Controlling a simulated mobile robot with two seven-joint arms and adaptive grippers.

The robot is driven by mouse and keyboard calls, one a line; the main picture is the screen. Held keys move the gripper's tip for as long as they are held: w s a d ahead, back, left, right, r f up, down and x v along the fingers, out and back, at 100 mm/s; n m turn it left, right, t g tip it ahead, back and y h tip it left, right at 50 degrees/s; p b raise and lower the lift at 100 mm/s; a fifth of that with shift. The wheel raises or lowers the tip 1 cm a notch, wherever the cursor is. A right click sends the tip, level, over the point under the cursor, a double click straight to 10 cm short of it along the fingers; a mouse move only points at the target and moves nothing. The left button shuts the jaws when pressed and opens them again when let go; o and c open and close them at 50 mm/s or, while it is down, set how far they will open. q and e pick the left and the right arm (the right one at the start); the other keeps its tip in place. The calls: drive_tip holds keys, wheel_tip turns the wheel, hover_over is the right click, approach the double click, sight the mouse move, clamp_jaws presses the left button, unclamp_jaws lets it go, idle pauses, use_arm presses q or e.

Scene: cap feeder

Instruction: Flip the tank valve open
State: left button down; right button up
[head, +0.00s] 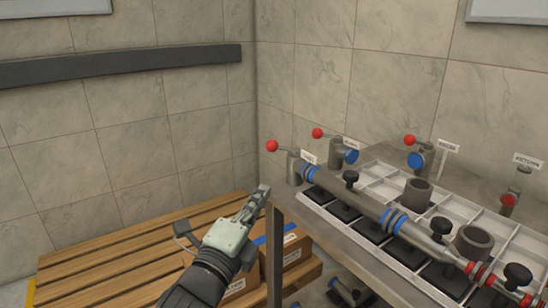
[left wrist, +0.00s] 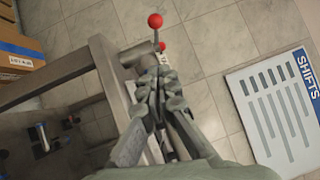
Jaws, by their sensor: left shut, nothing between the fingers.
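The leftmost valve on the bench has a grey upright body (head: 294,168) and a lever ending in a red ball (head: 272,146). A small white label beside it seems to read TANK, but the print is tiny. Its lever points left, out past the bench corner. My left gripper (head: 262,190) is shut and empty, below the red ball and just left of the bench corner, apart from the lever. In the left wrist view, the shut fingers (left wrist: 163,76) point toward the valve, and the red ball (left wrist: 155,20) stands beyond their tips. My right gripper is not in view.
More red-ball valves (head: 340,155) stand along the bench back. A long grey pipe (head: 350,200) with blue and red bands crosses a white compartment tray (head: 378,172). Cardboard boxes (head: 292,252) and a wooden slatted pallet (head: 110,262) lie beside the bench. The wall side is clear.

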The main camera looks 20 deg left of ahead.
use_arm(q)
drive_tip(key=p, duration=0.1)
approach(279, 148)
drive_tip(key=w+d, duration=0.2)
drive_tip(key=d, duration=0.1)
drive_tip(key=shift+w+d+r, duration=0.1)
drive_tip(key=shift+w+r, duration=0.1)
drive_tip(key=shift+w, duration=0.15)
drive_tip(key=shift+w+a+r, duration=0.2)
drive_tip(key=shift+w+a, duration=0.6)
drive_tip(key=shift+a, duration=0.1)
drive_tip(key=shift+w+a+p, duration=0.3)
drive_tip(key=shift+w+a, duration=0.05)
drive_tip(key=shift+w, duration=0.1)
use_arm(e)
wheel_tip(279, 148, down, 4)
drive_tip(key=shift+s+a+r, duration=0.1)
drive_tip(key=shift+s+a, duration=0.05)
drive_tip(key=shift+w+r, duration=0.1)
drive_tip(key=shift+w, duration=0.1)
use_arm(q)
drive_tip(key=shift+w+a, duration=0.1)
